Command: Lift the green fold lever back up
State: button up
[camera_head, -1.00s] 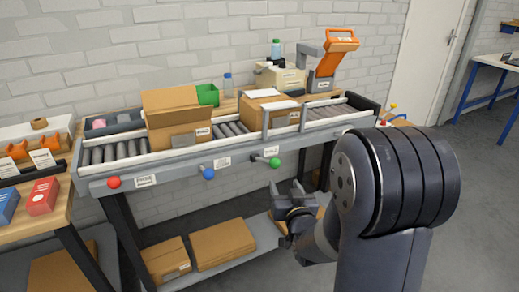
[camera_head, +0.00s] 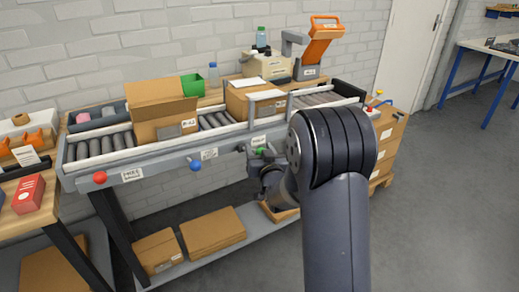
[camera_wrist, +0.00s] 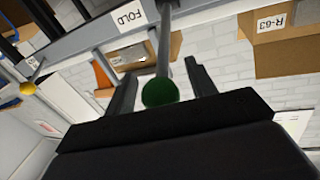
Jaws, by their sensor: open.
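The green fold lever is a thin metal rod with a green ball knob (camera_head: 261,151) on the front rail of the roller conveyor, by the FOLD label. In the wrist view, the green knob (camera_wrist: 160,92) lies between the two dark fingers of my gripper (camera_wrist: 159,70), with the rod running up from it. The fingers stand apart on either side, with visible gaps to the knob and rod. In the head view, my gripper (camera_head: 257,166) is at the lever, partly hidden by my arm.
Levers with a red knob (camera_head: 100,177) and a blue knob (camera_head: 195,166) sit left along the same rail. An open box (camera_head: 155,105) and a second box (camera_head: 240,104) stand on the conveyor (camera_head: 140,161). Flat cartons (camera_head: 212,232) lie on the shelf below. Floor at right is clear.

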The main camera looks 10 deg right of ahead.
jog(key=shift+w, duration=0.15)
grip_shut()
dwell(0.5)
